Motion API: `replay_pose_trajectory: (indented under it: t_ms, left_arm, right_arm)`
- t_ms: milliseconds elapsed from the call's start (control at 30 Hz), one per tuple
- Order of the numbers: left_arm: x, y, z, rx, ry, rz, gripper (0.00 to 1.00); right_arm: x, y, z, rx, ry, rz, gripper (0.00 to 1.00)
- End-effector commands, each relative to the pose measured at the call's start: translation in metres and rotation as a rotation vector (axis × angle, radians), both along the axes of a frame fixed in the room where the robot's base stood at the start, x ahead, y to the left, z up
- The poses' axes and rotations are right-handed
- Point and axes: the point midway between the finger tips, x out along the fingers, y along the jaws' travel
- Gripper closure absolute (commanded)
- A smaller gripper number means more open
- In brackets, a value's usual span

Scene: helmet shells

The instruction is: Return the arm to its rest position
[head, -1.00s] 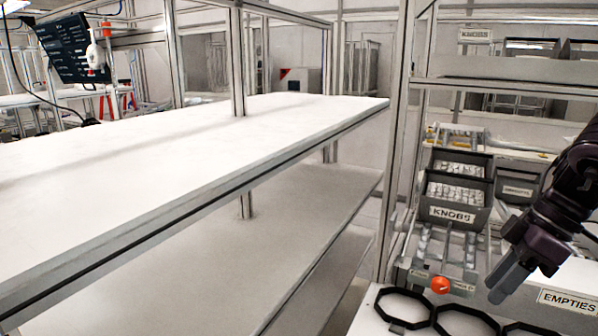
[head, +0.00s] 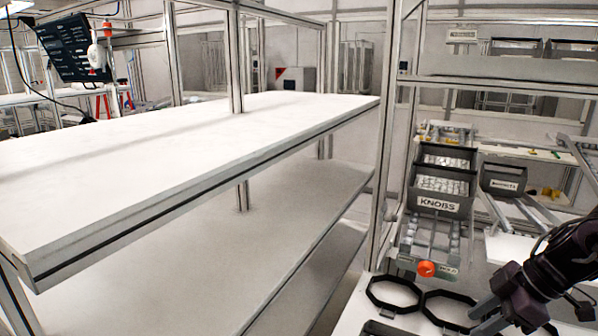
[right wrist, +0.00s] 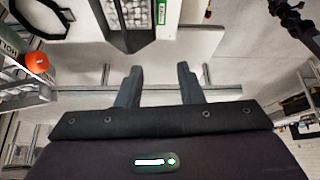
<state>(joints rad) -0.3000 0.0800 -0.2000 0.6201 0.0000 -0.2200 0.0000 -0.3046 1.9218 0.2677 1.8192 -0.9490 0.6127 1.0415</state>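My right arm comes in from the right edge of the head view. Its gripper (head: 482,318) hangs low, near the black ring holders at the front of the bench. In the right wrist view the gripper's two fingers (right wrist: 160,85) stand apart with nothing between them. My left gripper is in neither view.
A bin labelled KNOBS (head: 441,188) stands on a sloped rack. An orange knob (head: 426,269) sits below it. Black octagonal rings (head: 394,293) lie on the white bench. A long white shelf (head: 170,150) fills the left and is bare.

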Motion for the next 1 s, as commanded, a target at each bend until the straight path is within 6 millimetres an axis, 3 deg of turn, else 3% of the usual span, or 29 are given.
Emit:
replay_pose_trajectory:
  t_ms: [167, 300, 433, 667, 1000]
  left_arm:
    - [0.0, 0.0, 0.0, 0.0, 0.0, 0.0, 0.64]
    - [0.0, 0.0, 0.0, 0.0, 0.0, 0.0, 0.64]
    - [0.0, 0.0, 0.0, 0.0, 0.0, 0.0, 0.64]
    - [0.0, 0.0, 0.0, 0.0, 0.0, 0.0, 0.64]
    - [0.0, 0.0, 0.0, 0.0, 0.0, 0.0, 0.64]
  right_arm:
    - [0.004, 0.009, -0.062, 0.022, -0.152, -0.007, 0.66]
    - [0.006, 0.03, -0.112, 0.022, -0.314, -0.069, 0.66]
    - [0.004, 0.052, -0.145, 0.0, -0.428, -0.184, 0.66]
    - [-0.02, 0.085, -0.176, -0.074, -0.472, -0.479, 0.66]
    - [-0.092, 0.122, -0.192, -0.162, -0.173, -0.838, 0.66]
